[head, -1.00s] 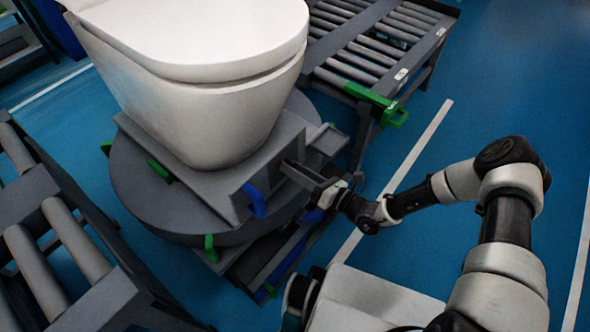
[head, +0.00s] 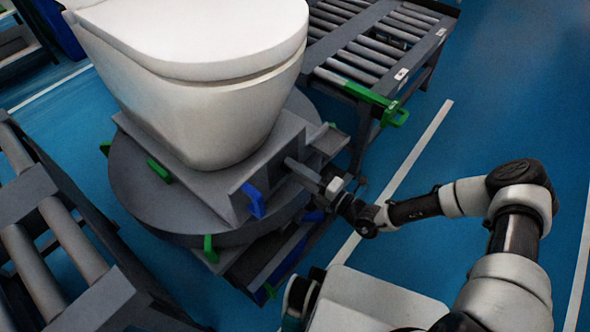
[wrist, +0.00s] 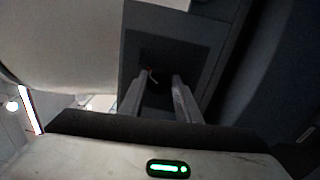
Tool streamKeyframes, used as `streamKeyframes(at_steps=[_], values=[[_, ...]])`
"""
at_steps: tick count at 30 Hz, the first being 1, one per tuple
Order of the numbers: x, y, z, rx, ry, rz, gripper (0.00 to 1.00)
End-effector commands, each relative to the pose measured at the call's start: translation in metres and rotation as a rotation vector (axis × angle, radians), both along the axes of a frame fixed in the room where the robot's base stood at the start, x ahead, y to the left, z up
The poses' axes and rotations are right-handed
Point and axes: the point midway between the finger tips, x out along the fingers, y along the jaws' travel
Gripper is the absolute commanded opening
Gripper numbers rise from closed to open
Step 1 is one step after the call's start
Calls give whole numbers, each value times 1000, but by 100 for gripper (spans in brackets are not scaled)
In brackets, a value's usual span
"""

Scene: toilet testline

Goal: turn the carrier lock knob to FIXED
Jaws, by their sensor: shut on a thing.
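The grey carrier (head: 225,200) bears the white toilet (head: 210,115) on a round turntable. My gripper (head: 292,166) reaches the carrier's right front face in the head view, to the right of a blue handle (head: 253,199). The wrist view shows my two fingers (wrist: 158,88) reaching into a dark square recess, one on each side of a small dark knob (wrist: 152,75). The fingers are shut on the knob. The knob is hidden in the head view, and its markings cannot be read.
A roller conveyor (head: 395,45) with a green bar (head: 375,103) stands behind at the right. Another roller conveyor (head: 35,215) is at the lower left. The blue floor to the right of the white line is open.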

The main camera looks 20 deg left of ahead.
Motion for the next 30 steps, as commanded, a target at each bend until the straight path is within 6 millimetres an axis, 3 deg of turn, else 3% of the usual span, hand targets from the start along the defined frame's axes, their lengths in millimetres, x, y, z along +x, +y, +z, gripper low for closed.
streamKeyframes(at_steps=[9,26,27,30], values=[[-1,-1,-1,34,128,1,8],[-1,-1,-2,44,158,1,8],[-1,-1,-2,43,157,1,33],[-1,0,-1,43,157,1,49]])
